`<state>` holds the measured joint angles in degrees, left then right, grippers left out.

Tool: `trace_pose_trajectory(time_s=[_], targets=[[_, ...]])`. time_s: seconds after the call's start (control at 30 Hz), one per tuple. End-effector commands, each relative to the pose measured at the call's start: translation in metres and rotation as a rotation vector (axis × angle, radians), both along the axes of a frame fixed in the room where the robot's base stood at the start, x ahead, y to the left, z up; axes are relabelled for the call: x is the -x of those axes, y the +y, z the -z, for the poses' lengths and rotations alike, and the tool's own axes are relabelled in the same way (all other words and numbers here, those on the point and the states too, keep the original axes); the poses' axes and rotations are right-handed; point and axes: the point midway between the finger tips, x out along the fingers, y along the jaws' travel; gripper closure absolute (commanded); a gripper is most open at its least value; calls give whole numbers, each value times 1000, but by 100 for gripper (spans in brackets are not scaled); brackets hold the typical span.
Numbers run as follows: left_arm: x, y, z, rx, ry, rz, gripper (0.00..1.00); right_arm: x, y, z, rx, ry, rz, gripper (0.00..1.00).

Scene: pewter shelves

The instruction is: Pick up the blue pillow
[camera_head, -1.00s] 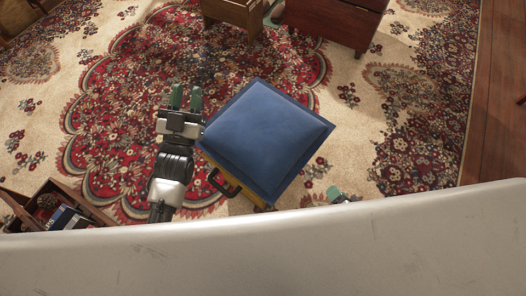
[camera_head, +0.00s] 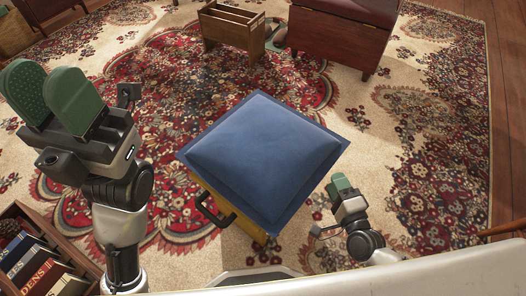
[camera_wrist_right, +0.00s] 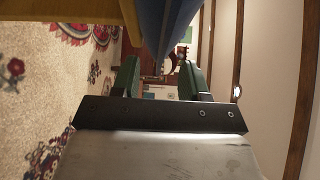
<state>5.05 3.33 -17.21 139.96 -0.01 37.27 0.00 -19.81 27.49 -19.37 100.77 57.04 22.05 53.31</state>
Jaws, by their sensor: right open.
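The blue pillow (camera_head: 262,158) lies flat on a yellow case (camera_head: 243,212) with a dark handle, in the middle of the head view. My left gripper (camera_head: 48,98) is raised to the left of the pillow, apart from it, with its green fingers spread and nothing between them. My right gripper (camera_head: 340,186) is just beyond the pillow's right side. In the right wrist view its fingers (camera_wrist_right: 159,78) are open, and the pillow's edge (camera_wrist_right: 168,28) shows ahead, in line with the gap between them. Whether they touch it cannot be told.
A wooden crate of books (camera_head: 40,262) stands at the lower left. A small wooden rack (camera_head: 232,30) and a dark wooden chest (camera_head: 345,35) stand at the back. The patterned rug (camera_head: 425,180) is clear to the right.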

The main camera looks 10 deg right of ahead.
Motion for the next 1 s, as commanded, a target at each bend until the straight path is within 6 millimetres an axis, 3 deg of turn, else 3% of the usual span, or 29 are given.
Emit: trace_pose_trajectory(time_s=[0.4, 0.67, 0.97, 1.0], targets=[[4, -1, -8, -4, -60, -4, 66, -50, 10, -2, 0, -1, 1, 56], [4, -1, -10, -5, -62, -4, 66, -52, 10, -3, 2, 2, 0, 56], [4, -2, -10, -5, -63, -4, 66, -52, 10, -3, 2, 1, 0, 100], [4, -2, -10, -5, -63, -4, 66, -52, 10, -3, 2, 2, 0, 100]])
